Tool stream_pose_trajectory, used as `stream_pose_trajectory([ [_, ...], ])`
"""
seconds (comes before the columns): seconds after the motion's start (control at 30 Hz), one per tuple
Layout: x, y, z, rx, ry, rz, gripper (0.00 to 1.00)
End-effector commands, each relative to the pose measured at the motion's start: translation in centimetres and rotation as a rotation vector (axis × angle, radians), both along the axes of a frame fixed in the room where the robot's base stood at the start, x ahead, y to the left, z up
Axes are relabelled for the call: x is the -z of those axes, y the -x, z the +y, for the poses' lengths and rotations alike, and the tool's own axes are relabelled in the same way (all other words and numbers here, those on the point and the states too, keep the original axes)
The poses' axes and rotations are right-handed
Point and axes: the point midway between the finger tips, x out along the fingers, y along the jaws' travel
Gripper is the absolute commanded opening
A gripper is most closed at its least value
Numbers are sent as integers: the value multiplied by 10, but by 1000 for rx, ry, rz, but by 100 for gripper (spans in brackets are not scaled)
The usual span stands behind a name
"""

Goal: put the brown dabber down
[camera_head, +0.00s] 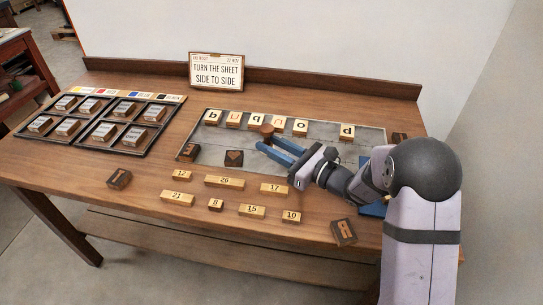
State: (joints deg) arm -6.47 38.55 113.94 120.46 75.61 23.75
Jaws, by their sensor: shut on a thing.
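The brown dabber (267,130) has a round brown top and shows just beyond my gripper's fingertips, over the grey metal plate (345,133). My gripper (268,145) has two blue fingers reaching left over the plate, and it is shut on the dabber. The lower part of the dabber is hard to make out at this size. I cannot tell whether it touches the plate. A row of letter blocks (301,127) stands along the plate's back edge, just behind the dabber.
A dark block with a heart-like mark (234,158) lies on the plate left of my fingers. Several numbered wooden blocks (225,181) lie in front of the plate. A black compartment tray (94,145) with blocks is at left. A sign (217,72) stands at the back.

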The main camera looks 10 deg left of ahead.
Motion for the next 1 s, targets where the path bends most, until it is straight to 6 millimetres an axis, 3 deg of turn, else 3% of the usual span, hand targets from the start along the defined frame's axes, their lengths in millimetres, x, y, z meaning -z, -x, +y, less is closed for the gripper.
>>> stream_pose_trajectory([
  [0.37,39,0,0,1,-1,2,0],
  [1.0,51,0,0,0,0,1,0],
])
